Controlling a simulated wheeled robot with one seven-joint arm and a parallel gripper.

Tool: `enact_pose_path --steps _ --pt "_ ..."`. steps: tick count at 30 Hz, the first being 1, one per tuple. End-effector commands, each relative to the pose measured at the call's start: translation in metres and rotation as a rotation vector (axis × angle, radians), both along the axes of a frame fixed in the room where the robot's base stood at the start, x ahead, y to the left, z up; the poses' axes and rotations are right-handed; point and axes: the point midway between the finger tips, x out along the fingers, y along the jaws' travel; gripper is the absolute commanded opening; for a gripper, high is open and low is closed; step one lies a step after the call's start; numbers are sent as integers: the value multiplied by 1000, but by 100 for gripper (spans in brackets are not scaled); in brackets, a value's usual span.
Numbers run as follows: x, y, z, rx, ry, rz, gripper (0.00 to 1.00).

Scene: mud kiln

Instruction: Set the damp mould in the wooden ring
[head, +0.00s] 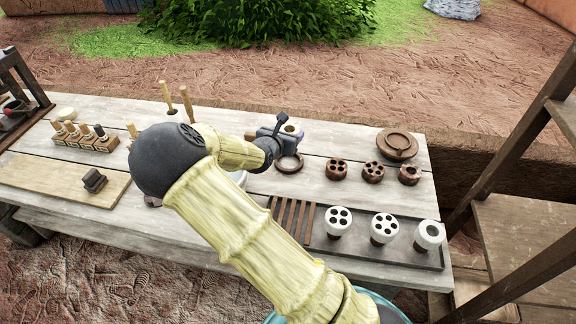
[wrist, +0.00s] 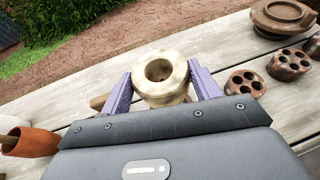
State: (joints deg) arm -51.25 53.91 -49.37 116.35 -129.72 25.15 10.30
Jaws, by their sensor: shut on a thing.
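The mould in my gripper is cream and mottled, with a round hole in its top. It shows clearly in the wrist view (wrist: 160,92) and small in the head view (head: 291,129). My gripper (wrist: 160,80) has its purple fingers on either side of the mould, shut on it, and holds it roughly upright. The ring looks empty.
A dark tray (head: 400,256) holds white holed moulds (head: 384,228) and wooden slats. Tools in a rack (head: 86,140) and a board (head: 50,178) lie left. A shelf (head: 530,130) stands right.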

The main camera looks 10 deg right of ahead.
Motion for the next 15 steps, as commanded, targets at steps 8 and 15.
enact_pose_path --steps 8,15 --pt "0 -1 -18 -1 -2 -1 33" --pt "0 -1 -18 0 -1 -1 33"
